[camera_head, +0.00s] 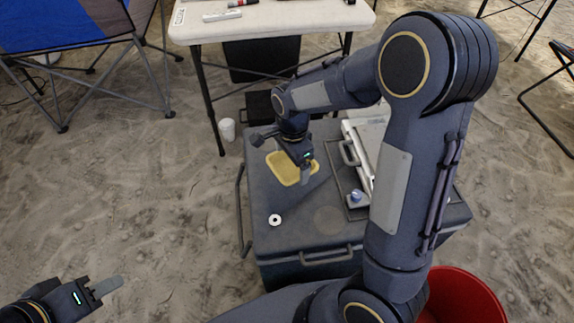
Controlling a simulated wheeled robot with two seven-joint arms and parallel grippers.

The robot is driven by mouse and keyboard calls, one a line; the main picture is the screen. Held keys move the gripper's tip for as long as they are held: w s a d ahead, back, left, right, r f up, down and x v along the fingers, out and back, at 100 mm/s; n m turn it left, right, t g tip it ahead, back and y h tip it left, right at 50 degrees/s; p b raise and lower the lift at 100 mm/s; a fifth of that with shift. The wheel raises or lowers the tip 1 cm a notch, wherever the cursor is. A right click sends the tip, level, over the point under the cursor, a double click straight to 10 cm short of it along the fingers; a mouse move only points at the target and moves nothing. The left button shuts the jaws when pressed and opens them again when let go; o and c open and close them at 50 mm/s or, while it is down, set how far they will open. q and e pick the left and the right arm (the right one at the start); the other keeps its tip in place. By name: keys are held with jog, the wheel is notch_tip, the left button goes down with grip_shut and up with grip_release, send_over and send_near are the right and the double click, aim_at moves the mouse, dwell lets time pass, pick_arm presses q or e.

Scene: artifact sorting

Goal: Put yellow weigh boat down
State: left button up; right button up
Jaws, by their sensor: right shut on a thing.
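The yellow weigh boat (284,168) is a shallow tray at the far left part of the dark case top (262,195). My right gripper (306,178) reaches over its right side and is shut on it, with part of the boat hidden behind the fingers. The boat looks level and at or very near the case top; I cannot tell whether it touches. My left gripper (108,288) is at the lower left over the sand, away from the case, with its fingers seen edge-on.
A white ring (275,220) lies on the case's left front. A white tray (371,140) and a small blue-topped item (355,197) are on its right. A white table (270,20) stands behind. A red bucket (465,295) is at lower right. My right arm hides part of the case.

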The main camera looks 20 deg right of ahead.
jog(key=w+f, duration=0.1)
jog(key=w+d, duration=0.1)
jog(key=w+f+b, duration=0.1)
jog(key=w, duration=0.1)
jog(key=shift+w+d+f, duration=0.1)
jog(key=shift+d+f, duration=0.2)
jog(key=shift+d, duration=0.1)
jog(key=w+f+b, duration=0.1)
jog(key=f, duration=0.1)
jog(key=w+d+f+b, duration=0.1)
jog(key=w+f, duration=0.1)
jog(key=shift+w+d+f, duration=0.15)
jog(key=shift+w+f, duration=0.05)
jog(key=shift+w, duration=0.1)
jog(key=shift+w+d+f, duration=0.1)
jog(key=shift+w+f, duration=0.05)
jog(key=shift+f, duration=0.2)
jog(key=shift+w+f+b, duration=0.15)
jog(key=shift+f+b, duration=0.5)
jog(key=shift+f, duration=0.9)
